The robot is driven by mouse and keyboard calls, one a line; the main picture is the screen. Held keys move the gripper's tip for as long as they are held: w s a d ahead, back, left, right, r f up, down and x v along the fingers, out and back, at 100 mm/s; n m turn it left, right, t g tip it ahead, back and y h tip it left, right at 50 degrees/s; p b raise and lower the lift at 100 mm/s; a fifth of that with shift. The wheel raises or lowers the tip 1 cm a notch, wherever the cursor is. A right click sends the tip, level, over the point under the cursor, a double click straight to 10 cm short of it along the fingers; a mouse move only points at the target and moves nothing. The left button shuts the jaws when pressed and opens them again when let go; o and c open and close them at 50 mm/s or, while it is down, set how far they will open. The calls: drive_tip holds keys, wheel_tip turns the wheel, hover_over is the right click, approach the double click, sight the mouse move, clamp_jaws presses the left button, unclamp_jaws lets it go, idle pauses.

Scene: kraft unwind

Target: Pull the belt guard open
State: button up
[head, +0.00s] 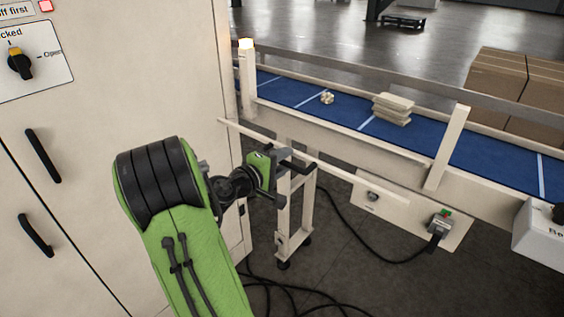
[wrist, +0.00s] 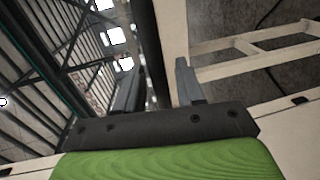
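The belt guard looks to be the long pale bar (head: 345,178) that runs slantwise along the near side of the conveyor in the head view. A dark handle (head: 298,161) shows on it near my gripper (head: 280,176). In the wrist view a black bar (wrist: 148,40), likely that handle, passes between the two fingers of my gripper (wrist: 158,82). A thin gap shows between the bar and the right finger, so the fingers look open around it. Contact on the left finger is unclear. A pale edge (wrist: 174,30) lies beside the bar.
The blue belt (head: 280,92) carries a stack of pale slabs (head: 393,108) and a small crumpled piece (head: 327,97). A tall cabinet (head: 110,100) stands close at left. A support stand (head: 295,215), a switch box (head: 439,225) and loose cables lie below the conveyor.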

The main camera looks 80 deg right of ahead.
clamp_jaws()
drive_tip(key=r+p, duration=0.4)
drive_tip(key=shift+d+r, duration=0.2)
drive_tip(key=shift+r, duration=0.1)
drive_tip(key=shift+f, duration=0.15)
unclamp_jaws()
drive_tip(key=v, duration=1.5)
drive_tip(key=shift+a+p, duration=0.35)
drive_tip(key=shift+p, duration=0.1)
